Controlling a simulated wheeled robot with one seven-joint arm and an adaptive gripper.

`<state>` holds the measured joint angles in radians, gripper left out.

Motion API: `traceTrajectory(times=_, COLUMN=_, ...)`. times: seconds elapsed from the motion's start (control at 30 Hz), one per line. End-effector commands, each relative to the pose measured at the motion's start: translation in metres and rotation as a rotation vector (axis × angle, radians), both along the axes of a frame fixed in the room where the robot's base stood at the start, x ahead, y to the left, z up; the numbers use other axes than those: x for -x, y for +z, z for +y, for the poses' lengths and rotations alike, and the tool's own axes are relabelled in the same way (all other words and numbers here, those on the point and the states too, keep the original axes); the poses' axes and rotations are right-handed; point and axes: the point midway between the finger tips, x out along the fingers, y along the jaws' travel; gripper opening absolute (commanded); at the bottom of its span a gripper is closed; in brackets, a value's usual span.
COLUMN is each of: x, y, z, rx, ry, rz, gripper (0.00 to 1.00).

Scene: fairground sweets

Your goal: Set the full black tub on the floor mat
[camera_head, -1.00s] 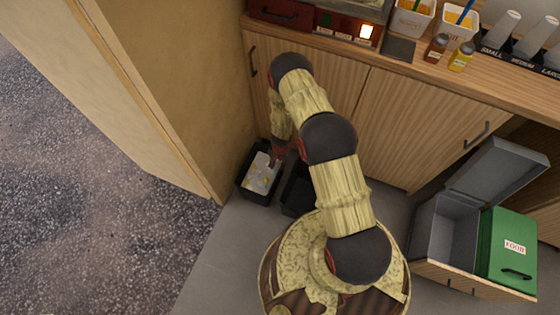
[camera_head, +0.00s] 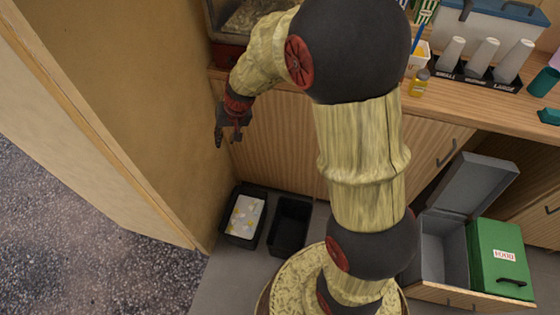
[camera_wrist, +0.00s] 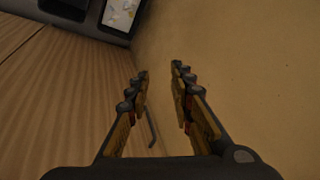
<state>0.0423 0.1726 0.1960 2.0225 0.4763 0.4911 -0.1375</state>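The full black tub (camera_head: 238,241) stands upright on the grey floor in the corner between the tan wall and the wooden cupboard, with white and yellowish contents inside. It also shows at the top of the wrist view (camera_wrist: 113,36). My gripper (camera_head: 228,138) is well above the tub, near the wall and the cupboard front. In the wrist view its two fingers (camera_wrist: 160,75) are apart with nothing between them. I cannot make out a floor mat distinct from the floor.
An empty black tub (camera_head: 289,228) stands just right of the full one. A grey open-lidded box (camera_head: 441,253) and a green bin (camera_head: 500,252) are at the right. The wooden counter (camera_head: 445,108) carries cups and bottles. The tan wall (camera_head: 168,110) closes the left side.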

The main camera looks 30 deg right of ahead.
Motion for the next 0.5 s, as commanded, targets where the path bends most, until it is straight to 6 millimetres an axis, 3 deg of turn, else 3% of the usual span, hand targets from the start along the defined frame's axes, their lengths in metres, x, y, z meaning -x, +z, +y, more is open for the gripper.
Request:
traceTrajectory(times=0.03, x=0.013, y=0.027, z=0.001, rx=0.011, ry=0.023, rz=-0.024, gripper=0.23)
traceTrajectory(times=0.2, x=0.064, y=0.091, z=0.002, rx=0.055, ry=0.093, rz=-0.069, gripper=0.23)
traceTrajectory(times=0.5, x=0.169, y=0.167, z=-0.007, rx=0.164, ry=0.184, rz=-0.142, gripper=0.23)
